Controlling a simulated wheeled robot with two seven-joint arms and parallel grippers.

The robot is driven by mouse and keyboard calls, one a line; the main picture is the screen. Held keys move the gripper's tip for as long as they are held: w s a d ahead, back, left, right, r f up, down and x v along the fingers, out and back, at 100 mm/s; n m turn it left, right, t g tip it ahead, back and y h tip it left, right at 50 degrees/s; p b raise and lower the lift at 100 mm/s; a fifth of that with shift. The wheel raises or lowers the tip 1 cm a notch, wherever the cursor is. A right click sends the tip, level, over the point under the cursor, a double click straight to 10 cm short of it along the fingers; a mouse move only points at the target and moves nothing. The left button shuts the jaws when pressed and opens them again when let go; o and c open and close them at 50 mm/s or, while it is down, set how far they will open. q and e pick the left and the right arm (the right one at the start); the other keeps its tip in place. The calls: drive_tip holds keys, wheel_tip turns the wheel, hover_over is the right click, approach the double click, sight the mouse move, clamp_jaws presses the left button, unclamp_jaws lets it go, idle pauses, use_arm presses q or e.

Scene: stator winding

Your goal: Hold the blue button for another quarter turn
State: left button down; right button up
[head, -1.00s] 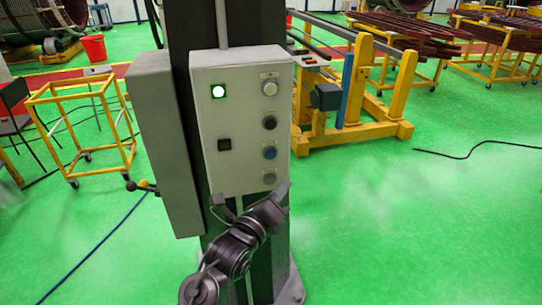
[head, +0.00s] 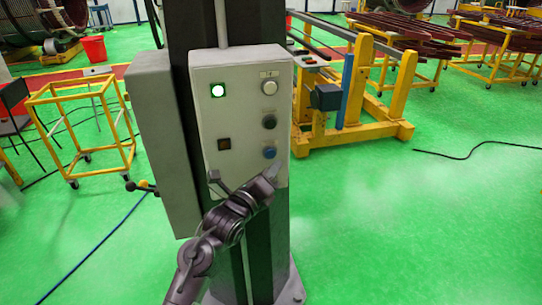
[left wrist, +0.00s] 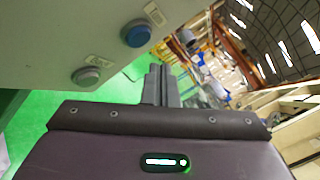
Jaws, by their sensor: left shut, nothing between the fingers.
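The blue button (head: 269,152) is on the right side of the grey control box (head: 212,165), below a dark button (head: 269,122). My left gripper (head: 272,172) is shut and empty, its tip just below the blue button in the head view and covering the lowest grey button there. In the left wrist view the blue button (left wrist: 136,35) and the grey button (left wrist: 86,76) both show. The shut fingers (left wrist: 160,84) lie below and to the right of the blue button, apart from it in the picture. My right gripper is not in view.
A lit white-green lamp (head: 218,91) and a dim reddish lamp (head: 224,144) are on the box's left side. A white button (head: 269,87) is at the top right. A yellow frame (head: 350,95) stands behind on the right. Open green floor lies to the right.

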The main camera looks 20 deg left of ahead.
sight(270, 154)
use_arm(q)
drive_tip(key=shift+w+a, duration=0.55)
drive_tip(key=shift+w, duration=0.1)
drive_tip(key=shift+w, duration=0.1)
idle(1.6)
drive_tip(key=shift+w+a, duration=0.25)
